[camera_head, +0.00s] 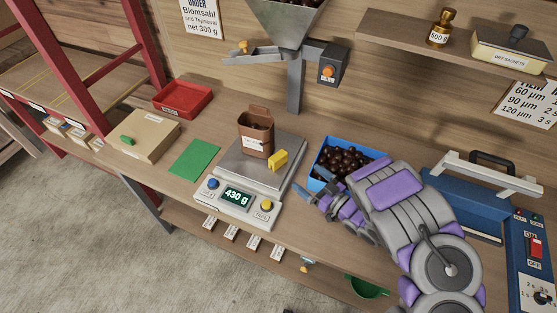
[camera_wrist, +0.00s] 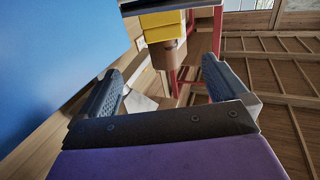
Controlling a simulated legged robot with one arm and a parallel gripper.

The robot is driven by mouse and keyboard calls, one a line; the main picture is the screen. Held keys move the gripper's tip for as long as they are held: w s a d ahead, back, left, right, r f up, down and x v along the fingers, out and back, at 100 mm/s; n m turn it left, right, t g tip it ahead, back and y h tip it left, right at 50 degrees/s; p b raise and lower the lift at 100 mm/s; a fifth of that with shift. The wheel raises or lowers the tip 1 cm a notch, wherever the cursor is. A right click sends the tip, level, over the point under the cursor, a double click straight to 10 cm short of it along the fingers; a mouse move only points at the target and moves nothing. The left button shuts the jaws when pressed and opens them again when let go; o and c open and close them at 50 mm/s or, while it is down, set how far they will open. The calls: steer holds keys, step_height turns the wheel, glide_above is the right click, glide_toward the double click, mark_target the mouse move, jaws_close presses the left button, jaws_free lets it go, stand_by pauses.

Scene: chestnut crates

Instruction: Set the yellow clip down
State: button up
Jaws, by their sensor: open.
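The yellow clip (camera_head: 278,160) rests on the right part of the scale's plate, beside the open brown paper bag (camera_head: 256,138) of chestnuts. My gripper (camera_head: 318,190) is right of the scale, in front of the blue crate, apart from the clip. In the wrist view my gripper (camera_wrist: 163,85) has its two fingers spread with nothing between them. The yellow clip (camera_wrist: 163,26) shows beyond them near the top, in front of the brown bag (camera_wrist: 170,56); a dark edge hides part of it. The scale (camera_head: 238,200) reads 430 g.
The blue crate (camera_head: 322,153) of chestnuts stands close behind my gripper. A green mat (camera_head: 194,160), a tan box (camera_head: 150,138) and a red tray (camera_head: 183,99) lie left of the scale. A hopper (camera_head: 285,20) hangs above. A blue machine (camera_head: 470,195) stands at right.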

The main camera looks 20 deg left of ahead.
mark_target(281, 160)
steer(key=b+x, duration=0.1)
steer(key=x, duration=0.8)
steer(key=shift+w+a+f+b, duration=0.1)
steer(key=shift+a+b, duration=0.1)
steer(key=shift+b, duration=0.2)
steer(key=shift+s+b+x, duration=0.15)
steer(key=shift+b+x, duration=0.15)
steer(key=shift+x, duration=1)
steer(key=shift+s+b+x, duration=0.2)
steer(key=shift+b+x, duration=0.05)
steer(key=shift+x, duration=1.05)
steer(key=shift+a+f, duration=0.1)
steer(key=shift+a, duration=0.1)
steer(key=shift+c, duration=0.3)
